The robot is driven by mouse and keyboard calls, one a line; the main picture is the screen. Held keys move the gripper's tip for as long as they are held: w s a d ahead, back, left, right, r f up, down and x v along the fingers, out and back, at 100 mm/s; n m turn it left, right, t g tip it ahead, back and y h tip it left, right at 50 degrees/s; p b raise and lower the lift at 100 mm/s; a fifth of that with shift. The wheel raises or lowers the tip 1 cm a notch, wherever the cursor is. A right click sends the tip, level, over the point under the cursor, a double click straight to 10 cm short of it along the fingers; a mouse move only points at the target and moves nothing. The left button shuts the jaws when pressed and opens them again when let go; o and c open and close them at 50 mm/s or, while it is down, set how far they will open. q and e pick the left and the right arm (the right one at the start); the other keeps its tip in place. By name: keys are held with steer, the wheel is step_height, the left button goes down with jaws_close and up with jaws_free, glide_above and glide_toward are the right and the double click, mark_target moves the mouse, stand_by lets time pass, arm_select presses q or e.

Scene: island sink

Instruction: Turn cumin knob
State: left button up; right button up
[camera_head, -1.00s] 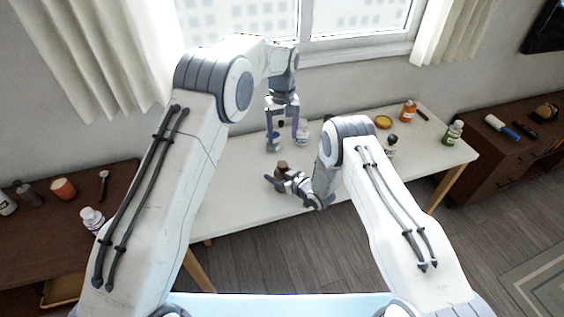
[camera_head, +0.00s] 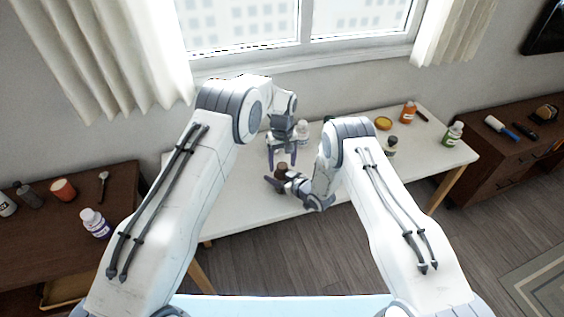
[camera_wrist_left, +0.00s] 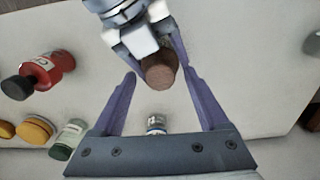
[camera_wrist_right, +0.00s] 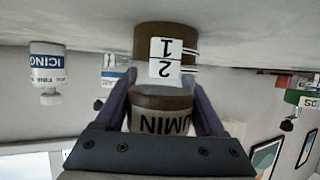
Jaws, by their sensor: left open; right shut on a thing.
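The cumin jar (camera_head: 281,169) stands on the white table, brown and round. In the right wrist view, which is upside down, its lettered part reads "UMIN" (camera_wrist_right: 160,122) and a brown part with white "1" and "2" labels (camera_wrist_right: 150,40) lies beyond, by the tabletop. My right gripper (camera_head: 275,180) is shut on the jar from the side. My left gripper (camera_head: 282,160) is open, pointing down, above and just behind the jar. In the left wrist view the jar's brown round top (camera_wrist_left: 159,72) shows between and slightly beyond my left fingertips; they appear apart from it.
A white bottle (camera_head: 302,130) stands close behind my left gripper. An icing bottle (camera_wrist_right: 47,68) shows in the right wrist view. The table's left front is clear.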

mark_target(282, 165)
arm_select(q)
steer(key=shift+c, duration=0.4)
jaws_close()
steer(key=shift+m, duration=2.1)
steer(key=shift+o, duration=0.4)
jaws_free()
steer(key=shift+r, duration=0.1)
step_height(282, 165, up, 12)
